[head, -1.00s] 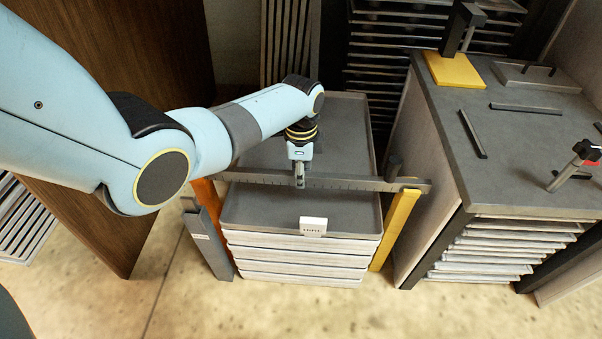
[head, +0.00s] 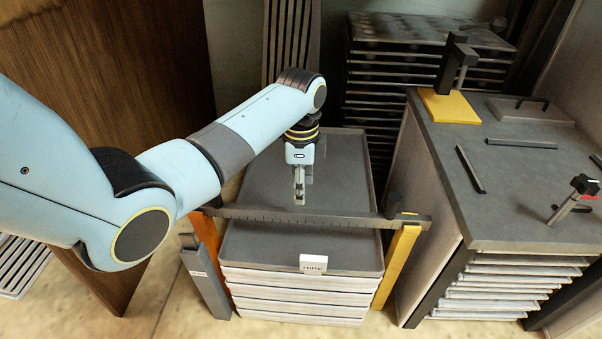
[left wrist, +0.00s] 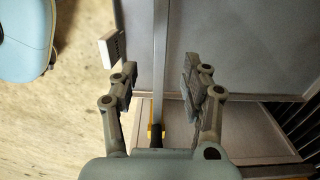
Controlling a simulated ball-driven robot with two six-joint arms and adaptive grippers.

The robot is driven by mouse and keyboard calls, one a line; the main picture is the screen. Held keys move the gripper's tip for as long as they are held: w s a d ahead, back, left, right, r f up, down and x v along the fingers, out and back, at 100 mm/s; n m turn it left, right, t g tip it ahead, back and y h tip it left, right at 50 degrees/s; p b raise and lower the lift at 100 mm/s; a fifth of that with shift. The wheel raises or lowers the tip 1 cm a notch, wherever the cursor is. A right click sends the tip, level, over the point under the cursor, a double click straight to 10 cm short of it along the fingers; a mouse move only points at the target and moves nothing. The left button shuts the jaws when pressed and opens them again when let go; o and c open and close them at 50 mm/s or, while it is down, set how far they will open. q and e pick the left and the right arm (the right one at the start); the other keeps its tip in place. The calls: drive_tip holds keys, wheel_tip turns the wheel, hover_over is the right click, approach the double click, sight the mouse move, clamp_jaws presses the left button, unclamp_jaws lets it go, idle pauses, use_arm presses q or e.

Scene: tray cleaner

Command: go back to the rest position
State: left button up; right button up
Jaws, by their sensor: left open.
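My left gripper (head: 299,196) hangs over the stack of grey trays, fingers pointing down. In the left wrist view my left gripper (left wrist: 157,75) has its fingers apart with nothing held between them. A dark bar with ruler marks (head: 345,217) spans the stack between an orange post (head: 207,243) and a yellow post (head: 398,262). In the wrist view the bar (left wrist: 160,50) runs beneath and between the fingers; I cannot tell the height gap. The top tray (head: 270,247) is empty where visible. My right gripper is not in view.
A white label block (head: 313,264) sits at the tray's front edge. On the right, a grey-topped bench (head: 515,215) carries a yellow-based stand (head: 449,106), dark bars and a black-knobbed tool (head: 574,196). A brown wooden panel (head: 130,70) stands at left, a dark rack (head: 395,105) behind.

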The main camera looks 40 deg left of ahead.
use_arm(q)
drive_tip(key=shift+r, duration=1.7)
drive_tip(key=s+f+n+p, duration=0.2)
drive_tip(key=s+f, duration=0.6)
drive_tip(key=s, duration=0.8)
drive_tip(key=s+f+n+p, duration=0.3)
drive_tip(key=s+f, duration=0.6)
drive_tip(key=s, duration=0.8)
drive_tip(key=s+f+n+y+p, duration=0.1)
drive_tip(key=s+f+n+p, duration=0.2)
drive_tip(key=s, duration=1.3)
wheel_tip(320, 180, down, 6)
drive_tip(key=n, duration=0.3)
drive_tip(key=shift+s+f, duration=0.2)
drive_tip(key=shift+s, duration=0.1)
